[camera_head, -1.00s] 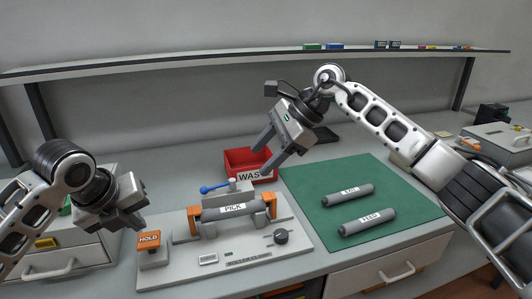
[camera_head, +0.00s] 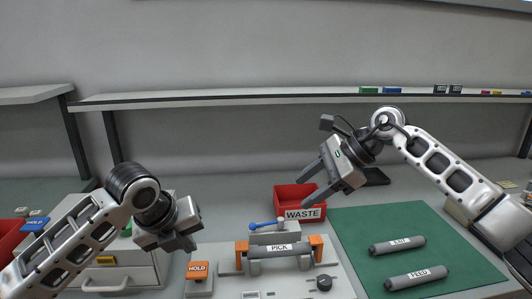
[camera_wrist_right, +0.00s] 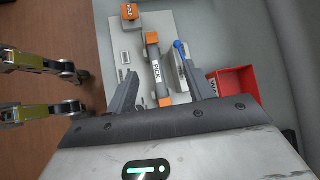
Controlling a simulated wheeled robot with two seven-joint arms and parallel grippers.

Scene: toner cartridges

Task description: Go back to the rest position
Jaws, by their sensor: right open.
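My right gripper (camera_head: 311,184) is open and empty, raised in the air in front of the red WASTE bin (camera_head: 299,196). In the right wrist view its two fingers (camera_wrist_right: 160,92) are spread apart with nothing between them; the PICK roller (camera_wrist_right: 155,72) lies further below. My left gripper (camera_head: 182,243) hangs at the left near the HOLD block (camera_head: 198,268); whether its jaws are open cannot be made out. The PICK roller (camera_head: 277,250) sits in its fixture between two orange clamps. The EXIT roller (camera_head: 398,246) and FEED roller (camera_head: 417,279) lie on the green mat (camera_head: 361,221).
A blue-handled lever (camera_head: 264,226) stands behind the PICK roller, and a dark knob (camera_head: 324,283) is on the fixture base. A shelf (camera_head: 250,99) runs along the back wall. A drawer unit (camera_head: 118,277) stands behind my left arm. Much of the green mat is bare.

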